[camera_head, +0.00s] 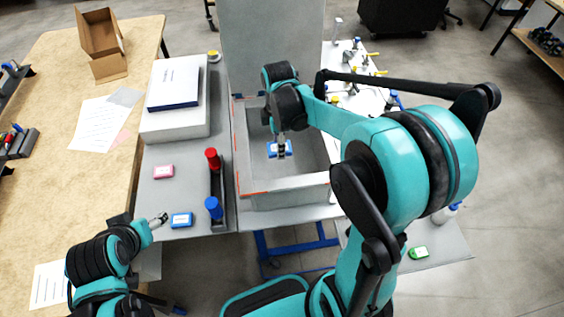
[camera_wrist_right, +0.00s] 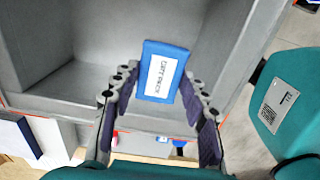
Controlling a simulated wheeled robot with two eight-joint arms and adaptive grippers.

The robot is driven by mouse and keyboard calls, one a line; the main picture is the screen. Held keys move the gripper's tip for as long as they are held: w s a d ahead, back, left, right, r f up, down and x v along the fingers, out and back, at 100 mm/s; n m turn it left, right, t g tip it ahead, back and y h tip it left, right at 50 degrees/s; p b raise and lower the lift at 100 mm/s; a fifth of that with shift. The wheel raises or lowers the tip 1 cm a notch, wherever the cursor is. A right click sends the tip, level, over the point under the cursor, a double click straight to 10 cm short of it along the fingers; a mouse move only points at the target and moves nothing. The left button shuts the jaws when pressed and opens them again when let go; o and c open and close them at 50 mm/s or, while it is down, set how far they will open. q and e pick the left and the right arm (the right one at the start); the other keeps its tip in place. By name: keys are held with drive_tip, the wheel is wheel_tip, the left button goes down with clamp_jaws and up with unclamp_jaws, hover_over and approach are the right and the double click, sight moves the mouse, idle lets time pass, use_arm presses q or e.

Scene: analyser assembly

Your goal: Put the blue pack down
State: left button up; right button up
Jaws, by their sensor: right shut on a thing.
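A blue pack (camera_head: 286,149) with a white label is held between the fingers of my right gripper (camera_head: 281,150), inside the walls of the open grey box (camera_head: 290,196). In the right wrist view the pack (camera_wrist_right: 161,72) lies between the fingertips of the right gripper (camera_wrist_right: 160,85), label facing the camera, with the box's grey inside (camera_wrist_right: 75,35) behind it. I cannot tell whether the pack touches the box floor. A second blue pack (camera_head: 181,220) lies on the grey table to the left. My left gripper (camera_head: 160,219) is beside it, apart and too small to read.
A pink pack (camera_head: 163,172) and a dark holder with a red-capped (camera_head: 212,158) and a blue-capped item (camera_head: 213,207) stand left of the box. A white case (camera_head: 178,110) is behind them. A green pack (camera_head: 418,253) lies at right.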

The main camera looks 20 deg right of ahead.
drive_tip(key=b, duration=0.6)
hover_over(279, 174)
drive_tip(key=s, duration=0.2)
drive_tip(key=f, duration=1.3)
drive_tip(key=shift+w+a+f, duration=0.1)
drive_tip(key=shift+a, duration=0.25)
drive_tip(key=shift+f+b, duration=0.75)
drive_tip(key=shift+f, duration=1.4)
drive_tip(key=shift+f, duration=0.15)
drive_tip(key=o, duration=1.2)
drive_tip(key=shift+c, duration=0.2)
